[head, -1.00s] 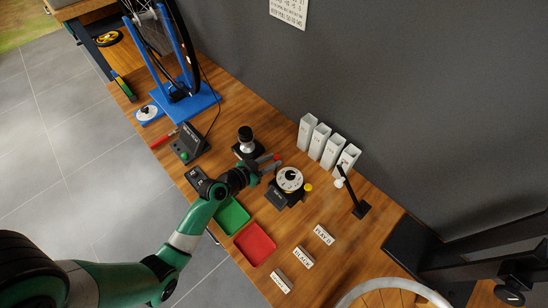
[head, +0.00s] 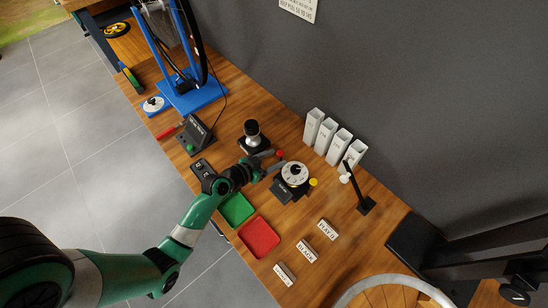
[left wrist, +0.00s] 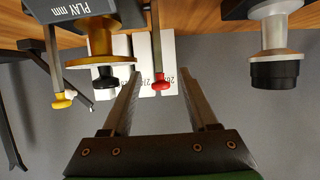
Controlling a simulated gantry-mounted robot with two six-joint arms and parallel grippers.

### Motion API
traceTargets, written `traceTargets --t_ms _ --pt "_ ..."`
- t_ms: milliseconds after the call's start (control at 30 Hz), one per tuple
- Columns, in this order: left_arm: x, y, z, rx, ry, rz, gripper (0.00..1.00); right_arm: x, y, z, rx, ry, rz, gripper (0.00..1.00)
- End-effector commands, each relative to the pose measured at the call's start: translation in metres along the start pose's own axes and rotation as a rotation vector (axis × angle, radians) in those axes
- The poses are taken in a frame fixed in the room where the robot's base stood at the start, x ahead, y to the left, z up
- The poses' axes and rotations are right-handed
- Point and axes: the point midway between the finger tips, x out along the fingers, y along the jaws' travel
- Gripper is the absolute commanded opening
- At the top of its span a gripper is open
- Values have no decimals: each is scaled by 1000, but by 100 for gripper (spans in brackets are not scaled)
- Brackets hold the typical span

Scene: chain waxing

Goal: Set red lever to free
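The red lever shows as a red knob (head: 280,153) beside the dial gauge device (head: 293,174) on the bench. In the left wrist view the red knob (left wrist: 161,84) sits at the end of a thin metal rod. My left gripper (head: 270,164) is open at the device. In the left wrist view its two fingers (left wrist: 161,72) stand apart, with the red knob seen between them and no visible contact. A yellow knob (left wrist: 62,101) and a black knob (left wrist: 105,80) are left of it there. My right gripper is not in view.
Green (head: 237,209) and red trays (head: 259,237) and several label blocks (head: 306,251) lie toward the front.

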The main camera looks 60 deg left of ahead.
Motion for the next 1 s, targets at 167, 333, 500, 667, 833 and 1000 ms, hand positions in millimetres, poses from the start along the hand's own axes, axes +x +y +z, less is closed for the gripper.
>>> traceTargets --t_ms 167,333,500,667,833,1000 --pt "-2 0 -3 0 4 0 60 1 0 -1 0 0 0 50" --pt "-25 -1 -5 -3 4 -3 60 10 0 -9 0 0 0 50" --pt "-66 -1 -5 -4 2 -4 60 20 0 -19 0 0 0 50" --pt "-99 -1 -3 -4 1 -4 60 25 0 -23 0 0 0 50" --pt "-115 0 -2 -1 2 -1 60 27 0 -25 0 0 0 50" --pt "-116 0 -1 0 3 0 60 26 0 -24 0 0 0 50"
